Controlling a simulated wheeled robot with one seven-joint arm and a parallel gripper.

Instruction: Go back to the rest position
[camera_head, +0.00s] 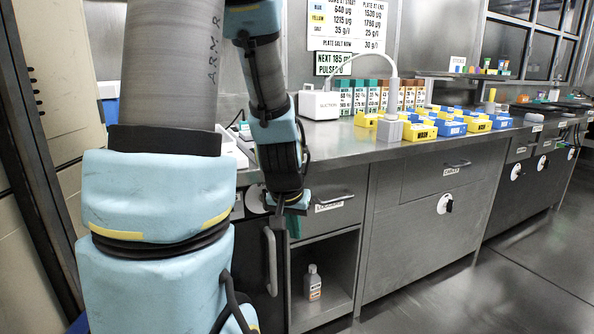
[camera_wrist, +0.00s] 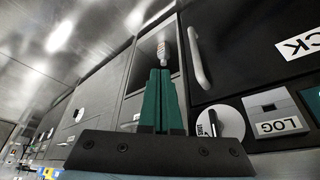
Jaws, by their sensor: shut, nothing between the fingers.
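My gripper (camera_wrist: 161,76) points up the middle of the wrist view, its two green fingers together with nothing between them. In the head view my gripper (camera_head: 294,228) hangs low in front of the bench, partly hidden by my wrist. A white bottle with an orange label (camera_head: 312,283) stands upright in the open cubby under the bench. The bottle (camera_wrist: 163,53) also shows just beyond the fingertips in the wrist view, apart from them as far as I can tell.
The steel bench (camera_head: 405,150) carries blue and yellow bins (camera_head: 451,129), a white device (camera_head: 319,105) and several labelled boxes (camera_head: 360,97). A cabinet door handle (camera_head: 271,262) is close to my gripper. The floor (camera_head: 480,290) at the right is clear.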

